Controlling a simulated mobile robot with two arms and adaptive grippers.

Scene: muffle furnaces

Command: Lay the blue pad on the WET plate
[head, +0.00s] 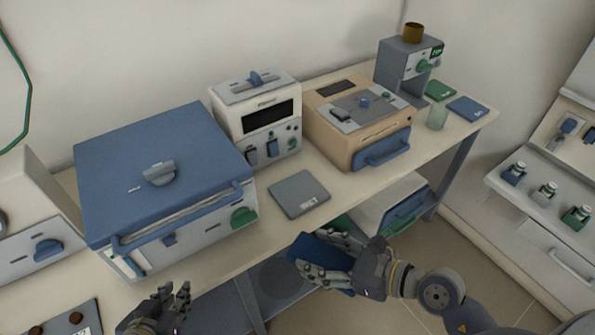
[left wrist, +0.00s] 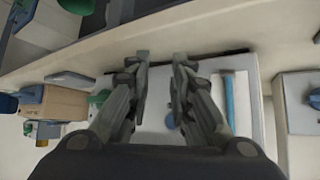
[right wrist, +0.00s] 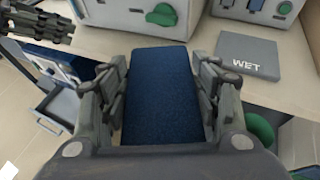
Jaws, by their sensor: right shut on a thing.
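The blue pad (head: 308,250) is in my right gripper (head: 330,262), in front of the bench edge. In the right wrist view the pad (right wrist: 162,90) lies lengthwise between the two fingers (right wrist: 160,90), which press its sides. The grey WET plate (head: 299,192) lies flat on the bench, up and left of the held pad, with nothing on it. The plate also shows at the upper right of the right wrist view (right wrist: 258,52), with its white lettering clear. My left gripper (head: 172,297) is empty, its fingers apart, near the front of the blue-lidded furnace.
The blue-lidded furnace (head: 150,160) stands left of the plate. A white furnace (head: 258,115) and a tan furnace (head: 355,125) stand behind it. A green plate (head: 440,89), a dark blue plate (head: 468,109) and a beaker (head: 437,117) are at the bench's far right. Bench around the WET plate is clear.

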